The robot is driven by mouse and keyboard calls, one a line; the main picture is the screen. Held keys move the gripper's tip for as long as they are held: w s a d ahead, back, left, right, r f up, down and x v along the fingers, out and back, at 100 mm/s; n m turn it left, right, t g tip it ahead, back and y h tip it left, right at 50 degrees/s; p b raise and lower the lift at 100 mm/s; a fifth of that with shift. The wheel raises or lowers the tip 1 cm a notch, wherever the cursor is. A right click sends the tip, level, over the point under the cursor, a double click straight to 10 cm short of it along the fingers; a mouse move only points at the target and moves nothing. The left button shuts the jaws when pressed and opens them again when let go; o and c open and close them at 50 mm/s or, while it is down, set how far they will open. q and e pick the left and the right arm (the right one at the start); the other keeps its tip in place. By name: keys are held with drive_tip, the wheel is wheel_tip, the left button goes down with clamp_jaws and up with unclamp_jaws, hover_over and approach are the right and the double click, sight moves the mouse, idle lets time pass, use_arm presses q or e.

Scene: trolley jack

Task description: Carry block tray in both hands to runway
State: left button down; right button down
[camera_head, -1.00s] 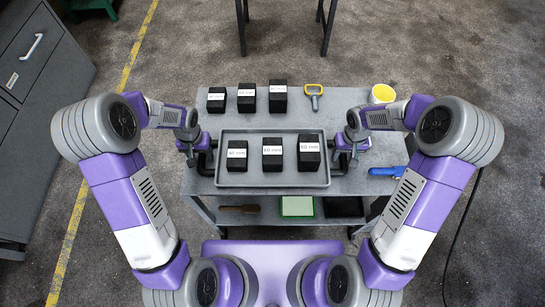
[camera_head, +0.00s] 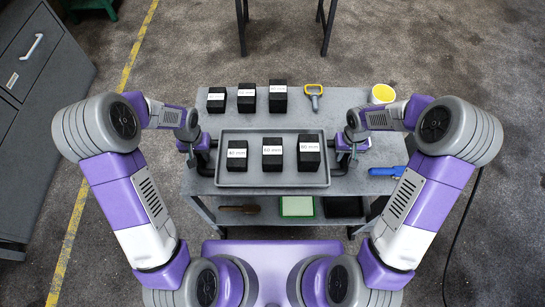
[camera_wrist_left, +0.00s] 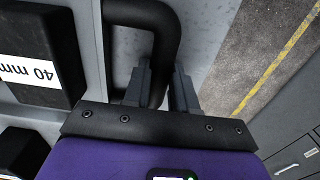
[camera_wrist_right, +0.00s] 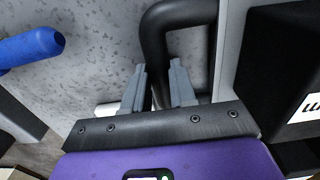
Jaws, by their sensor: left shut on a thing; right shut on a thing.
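The block tray (camera_head: 255,183) is a grey shallow tray on the grey workbench top, with three black labelled blocks in it: a left block (camera_head: 237,163), a middle block (camera_head: 272,162) and a right block (camera_head: 309,160). It has a black handle at each end. My left gripper (camera_head: 200,145) is shut on the left handle, and the left wrist view shows its fingers on the black handle bar (camera_wrist_left: 165,40). My right gripper (camera_head: 346,146) is shut on the right handle (camera_wrist_right: 158,45). I cannot make out a runway in these views.
Three more black blocks (camera_head: 246,103) stand behind the tray. A yellow-handled tool (camera_head: 314,91), a yellow cup (camera_head: 383,94) and a blue-handled object (camera_head: 385,171) lie on the bench (camera_head: 350,97). A grey cabinet (camera_head: 35,85) stands at the left.

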use_arm(q)
drive_tip(key=shift+w+r, duration=0.1)
drive_tip(key=shift+r, duration=0.1)
use_arm(e)
drive_tip(key=shift+w+r, duration=0.15)
drive_tip(key=shift+r, duration=0.05)
